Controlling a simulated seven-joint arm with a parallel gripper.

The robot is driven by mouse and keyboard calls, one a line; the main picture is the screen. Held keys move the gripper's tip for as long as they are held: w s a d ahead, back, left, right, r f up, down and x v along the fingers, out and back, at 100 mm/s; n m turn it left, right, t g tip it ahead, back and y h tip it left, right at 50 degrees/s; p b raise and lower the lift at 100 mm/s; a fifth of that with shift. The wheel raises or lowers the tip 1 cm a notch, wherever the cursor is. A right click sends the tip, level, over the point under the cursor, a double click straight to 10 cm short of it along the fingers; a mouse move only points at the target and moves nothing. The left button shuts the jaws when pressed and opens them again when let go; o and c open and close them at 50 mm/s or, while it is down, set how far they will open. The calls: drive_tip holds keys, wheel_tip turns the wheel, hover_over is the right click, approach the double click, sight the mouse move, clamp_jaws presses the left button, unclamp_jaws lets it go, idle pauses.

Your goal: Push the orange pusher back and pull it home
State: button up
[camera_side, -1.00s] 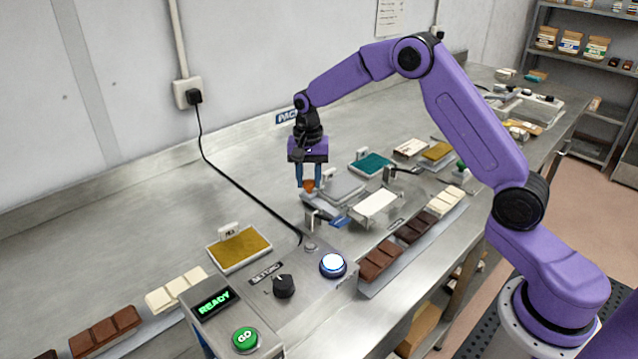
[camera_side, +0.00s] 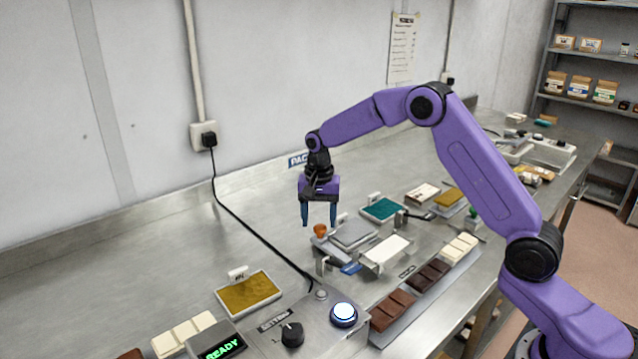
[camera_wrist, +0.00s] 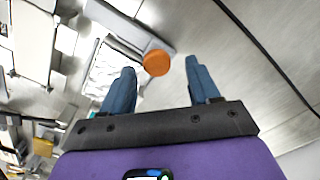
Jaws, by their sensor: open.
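My gripper (camera_side: 319,224) has blue fingers pointing down and is open and empty, right by the knob. In the wrist view my gripper (camera_wrist: 160,65) shows its fingers spread wide on either side. I cannot tell from the side view whether a finger touches the knob.
A control box with a lit white button (camera_side: 344,314) and a black dial (camera_side: 291,334) stands in front. A yellow-brown tray (camera_side: 248,294) lies left, a teal tray (camera_side: 383,209) behind. Chocolate bars (camera_side: 393,310) line the right side. A black cable (camera_side: 255,240) crosses the clear bench left.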

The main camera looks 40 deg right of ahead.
sight(319, 226)
wheel_tip(319, 226, up, 16)
idle(0.4)
idle(0.3)
